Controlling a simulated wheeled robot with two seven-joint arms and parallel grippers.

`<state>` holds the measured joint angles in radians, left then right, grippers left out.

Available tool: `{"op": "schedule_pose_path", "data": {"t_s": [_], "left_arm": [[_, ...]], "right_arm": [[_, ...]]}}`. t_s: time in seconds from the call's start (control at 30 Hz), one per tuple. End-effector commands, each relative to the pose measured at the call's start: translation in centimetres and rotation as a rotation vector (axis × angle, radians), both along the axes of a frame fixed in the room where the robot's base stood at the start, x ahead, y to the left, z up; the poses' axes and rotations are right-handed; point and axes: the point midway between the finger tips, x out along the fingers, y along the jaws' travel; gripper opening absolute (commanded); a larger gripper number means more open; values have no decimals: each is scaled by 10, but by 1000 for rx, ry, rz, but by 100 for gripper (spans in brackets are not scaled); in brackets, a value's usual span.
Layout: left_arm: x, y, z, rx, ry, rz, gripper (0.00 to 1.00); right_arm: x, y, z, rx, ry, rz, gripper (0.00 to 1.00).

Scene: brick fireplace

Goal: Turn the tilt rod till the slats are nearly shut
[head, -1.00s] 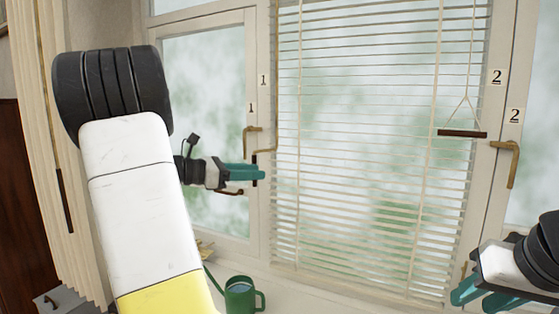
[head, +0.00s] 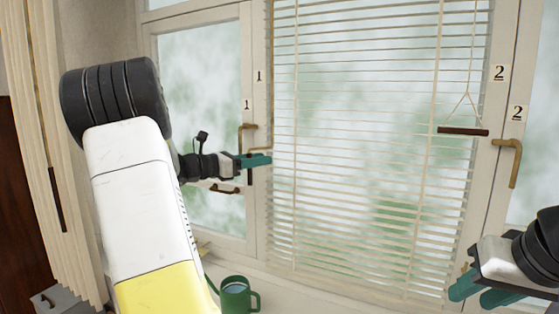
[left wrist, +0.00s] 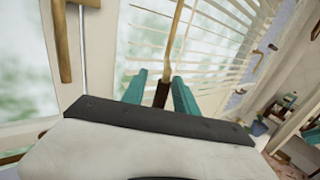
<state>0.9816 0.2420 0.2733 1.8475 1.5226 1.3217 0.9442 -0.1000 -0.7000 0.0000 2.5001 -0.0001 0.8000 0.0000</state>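The white blind (head: 370,150) hangs in the middle window, its slats open with misty green showing between them. Its brass tilt rod (head: 270,100) hangs at the left edge, cranked at the bottom to a dark brown handle (head: 250,177). My left gripper (head: 262,160) is at that handle, partly covering it. In the left wrist view the handle (left wrist: 161,94) stands between the two teal fingers, with a narrow gap beside the left finger; the gripper looks open around it. My right gripper (head: 480,290) is open and empty at the lower right.
A wooden cord bar (head: 463,132) hangs before the blind's right side. Brass window handles (head: 510,160) are at right and left (head: 245,135). A green watering can (head: 237,295) stands on the sill below my left gripper.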

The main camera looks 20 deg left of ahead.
Motion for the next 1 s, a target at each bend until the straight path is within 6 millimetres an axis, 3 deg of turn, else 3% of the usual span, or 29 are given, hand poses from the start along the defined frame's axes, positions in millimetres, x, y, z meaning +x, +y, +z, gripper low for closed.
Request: {"op": "schedule_pose_path", "data": {"t_s": [0.23, 0.4, 0.43, 1.0], "left_arm": [[1, -1, 0, 0, 0, 0, 35], [1, -1, 0, 0, 0, 0, 2], [1, -1, 0, 0, 0, -1, 0], [1, 0, 0, 1, 1, 0, 0]], "right_arm": [[0, 0, 0, 0, 0, 0, 35], [0, 0, 0, 0, 0, 0, 35], [0, 0, 0, 0, 0, 0, 35], [0, 0, 0, 0, 0, 0, 35]]}}
